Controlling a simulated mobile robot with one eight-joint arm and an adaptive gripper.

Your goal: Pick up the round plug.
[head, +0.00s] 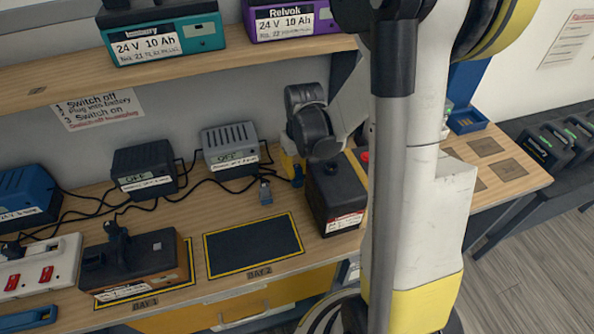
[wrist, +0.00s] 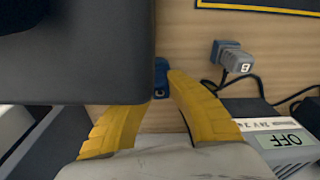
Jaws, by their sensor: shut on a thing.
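My gripper (wrist: 163,92) points down at the bench with its yellow fingers close together, shut on a small blue plug (wrist: 161,71). In the head view the blue plug (head: 298,177) shows just left of the dark battery and close to the bench top. Its round shape is hard to make out, as the fingers and the battery hide part of it. A grey-blue plug (head: 265,192) with a square-looking body lies apart on the bench. It also shows in the wrist view (wrist: 232,57), with a letter tag.
A dark battery (head: 335,193) stands right beside my gripper. A grey charger (head: 230,150) marked OFF and a black charger (head: 144,170) stand behind, with loose cables. The bay 2 mat (head: 253,246) is empty. A battery (head: 134,264) stands on bay 1. A shelf (head: 180,70) hangs above.

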